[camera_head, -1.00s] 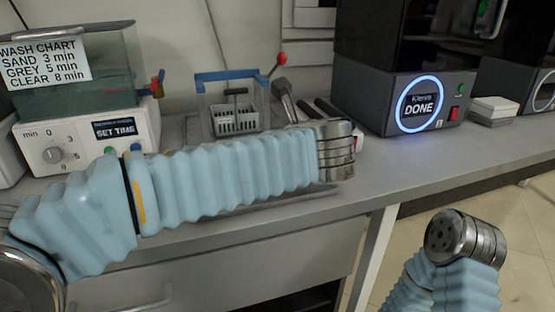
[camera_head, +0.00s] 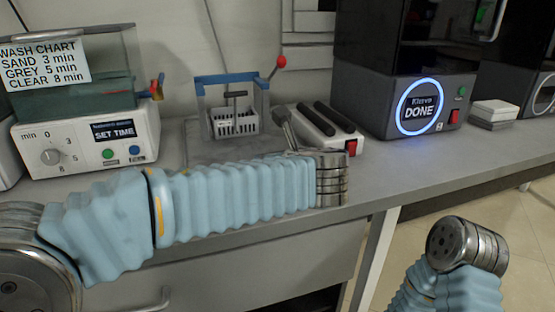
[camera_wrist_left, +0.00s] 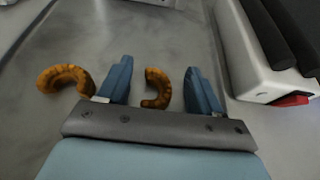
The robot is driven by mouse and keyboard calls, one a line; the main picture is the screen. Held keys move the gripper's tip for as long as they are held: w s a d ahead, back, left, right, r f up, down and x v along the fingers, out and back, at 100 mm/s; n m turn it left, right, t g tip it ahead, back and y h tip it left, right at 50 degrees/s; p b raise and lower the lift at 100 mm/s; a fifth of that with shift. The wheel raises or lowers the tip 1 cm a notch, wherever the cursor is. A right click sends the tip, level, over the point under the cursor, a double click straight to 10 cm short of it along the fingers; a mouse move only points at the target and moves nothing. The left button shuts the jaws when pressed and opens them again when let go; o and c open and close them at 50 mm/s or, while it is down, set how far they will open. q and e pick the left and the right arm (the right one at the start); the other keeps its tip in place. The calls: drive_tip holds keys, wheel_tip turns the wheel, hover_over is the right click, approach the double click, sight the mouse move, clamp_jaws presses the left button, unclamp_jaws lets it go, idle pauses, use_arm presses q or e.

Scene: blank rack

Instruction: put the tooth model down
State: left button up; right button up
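Two orange, curved tooth models show in the left wrist view. One tooth model (camera_wrist_left: 157,90) is between the blue fingers of my left gripper (camera_wrist_left: 159,72), with a visible gap on both sides. The gripper is open. The other tooth model (camera_wrist_left: 65,77) lies on the grey surface just left of the left finger. In the head view the left gripper (camera_head: 284,128) is a small grey shape behind my left wrist, and neither model can be seen there. My right arm shows at the lower right, but its gripper is not in view.
A white box with black rollers (camera_head: 325,124) and a red switch stands right of the left gripper. Behind are a blue-framed stand with a white basket (camera_head: 233,121), a washer (camera_head: 85,142) at left and a dark machine reading DONE (camera_head: 418,105) at right.

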use_arm(q)
drive_tip(key=shift+r, duration=0.2)
drive_tip(key=p+v, duration=0.1)
drive_tip(key=v, duration=1.1)
drive_tip(key=shift+f, duration=0.1)
drive_tip(key=shift+f, duration=0.1)
